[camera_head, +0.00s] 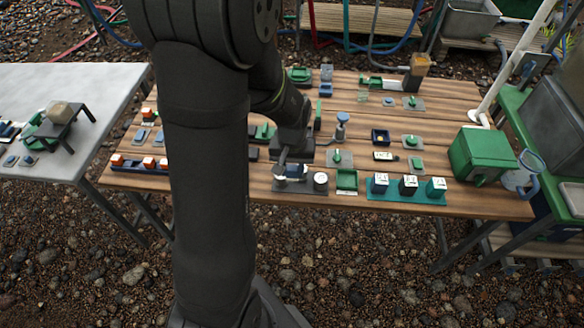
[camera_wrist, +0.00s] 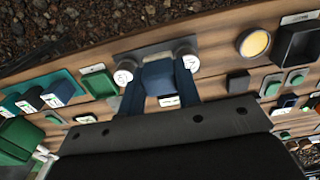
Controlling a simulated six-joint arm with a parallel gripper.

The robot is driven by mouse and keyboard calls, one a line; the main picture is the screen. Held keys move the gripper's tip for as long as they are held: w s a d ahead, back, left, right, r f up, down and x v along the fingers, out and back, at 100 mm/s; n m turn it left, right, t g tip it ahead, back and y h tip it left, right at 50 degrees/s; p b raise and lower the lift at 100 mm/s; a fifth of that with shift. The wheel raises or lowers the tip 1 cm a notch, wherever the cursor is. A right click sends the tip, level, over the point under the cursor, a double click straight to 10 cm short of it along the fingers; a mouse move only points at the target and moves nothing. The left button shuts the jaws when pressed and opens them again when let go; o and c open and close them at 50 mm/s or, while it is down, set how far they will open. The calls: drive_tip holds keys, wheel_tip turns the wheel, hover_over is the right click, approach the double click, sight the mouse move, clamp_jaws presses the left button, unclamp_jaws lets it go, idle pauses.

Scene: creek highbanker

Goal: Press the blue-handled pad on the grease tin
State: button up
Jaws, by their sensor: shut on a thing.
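My gripper (camera_head: 287,163) is low over the front of the wooden table. In the wrist view, its two dark fingers (camera_wrist: 159,88) are shut on a blue block (camera_wrist: 158,74), which looks like the handle of the pad. The handle is between two round white-topped posts (camera_wrist: 125,76) on a grey plate (camera_wrist: 150,53). The pad's underside is hidden, and I cannot tell whether it touches the plate. A round yellow-filled tin (camera_wrist: 255,43), likely the grease tin, is to the right in the wrist view. In the head view I cannot make it out behind my arm.
A black box (camera_wrist: 300,45) stands beside the tin. A green tray (camera_head: 347,180) and a teal tray (camera_head: 376,196) with white-topped blocks lie right of the plate in the head view. A green box (camera_head: 480,152) stands at the table's right end. Small parts crowd the table behind.

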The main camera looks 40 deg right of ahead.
drive_tip(key=w+a+f, duration=0.1)
drive_tip(key=w+a, duration=0.3)
drive_tip(key=w, duration=0.4)
drive_tip(key=w+a+f, duration=0.1)
drive_tip(key=w+a, duration=0.3)
drive_tip(key=w, duration=0.4)
drive_tip(key=shift+w+a+f, duration=0.1)
drive_tip(key=shift+f, duration=1.5)
drive_tip(key=shift+w+a+f, duration=0.1)
drive_tip(key=shift+f, duration=1.45)
drive_tip(key=shift+f, duration=0.6)
wheel_tip(320, 180, up, 7)
